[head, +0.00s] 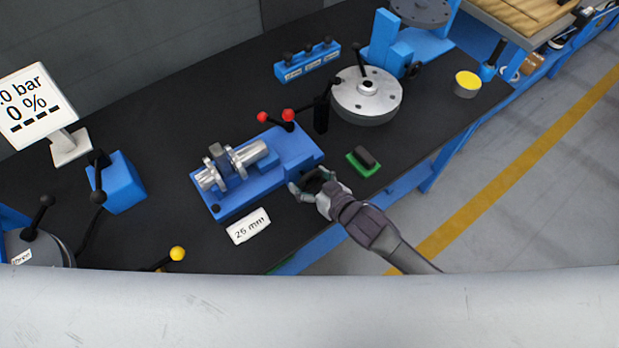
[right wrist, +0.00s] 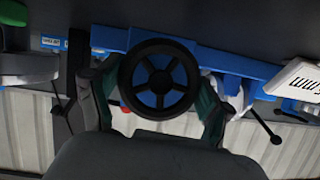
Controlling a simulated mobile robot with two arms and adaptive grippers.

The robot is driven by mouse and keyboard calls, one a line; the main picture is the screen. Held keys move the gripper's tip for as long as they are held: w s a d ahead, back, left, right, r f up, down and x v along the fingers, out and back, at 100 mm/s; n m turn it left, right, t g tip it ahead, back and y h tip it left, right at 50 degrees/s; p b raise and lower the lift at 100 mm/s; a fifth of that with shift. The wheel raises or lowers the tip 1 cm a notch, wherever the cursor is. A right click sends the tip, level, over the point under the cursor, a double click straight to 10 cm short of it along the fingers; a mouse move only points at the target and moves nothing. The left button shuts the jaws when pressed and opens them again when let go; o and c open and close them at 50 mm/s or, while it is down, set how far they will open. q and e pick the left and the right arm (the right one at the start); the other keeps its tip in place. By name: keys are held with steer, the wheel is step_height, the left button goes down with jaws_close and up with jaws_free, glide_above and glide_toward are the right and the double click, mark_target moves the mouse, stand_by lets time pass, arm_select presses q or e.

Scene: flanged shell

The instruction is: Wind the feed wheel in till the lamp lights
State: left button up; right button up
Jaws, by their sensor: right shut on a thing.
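The feed wheel (right wrist: 158,78) is a black spoked handwheel, facing the camera in the right wrist view. My right gripper (head: 312,187) is shut on it, with one finger on each side of the rim. In the head view the wheel is mostly hidden by the fingers at the front right end of the blue fixture (head: 236,200). I cannot make out a lit lamp in either view. My left gripper is not in view.
A "25 mm" card (head: 248,226) lies in front of the fixture. A green-based brush-like block (head: 363,162) lies right of my gripper. Behind stands a round metal turntable (head: 367,100). A display (head: 35,103) reading 0 % stands at left. The bench edge is close below my right arm.

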steer(key=shift+a+n+h, duration=0.1)
steer(key=shift+n+h, duration=0.4)
steer(key=shift+f+n+t+h+b, duration=0.1)
steer(key=shift+n+t+h+b, duration=0.25)
steer(key=shift+n+t, duration=0.4)
steer(key=shift+f+n+t+h+b, duration=0.1)
steer(key=shift+n+t+h+b, duration=0.15)
steer(key=shift+n+h+b, duration=0.6)
steer(key=shift+n+t+b, duration=0.6)
steer(key=shift+n+b, duration=0.4)
steer(key=shift+n, duration=0.2)
steer(key=shift+r, duration=0.2)
steer(key=o, duration=1.1)
steer(key=shift+c, duration=0.2)
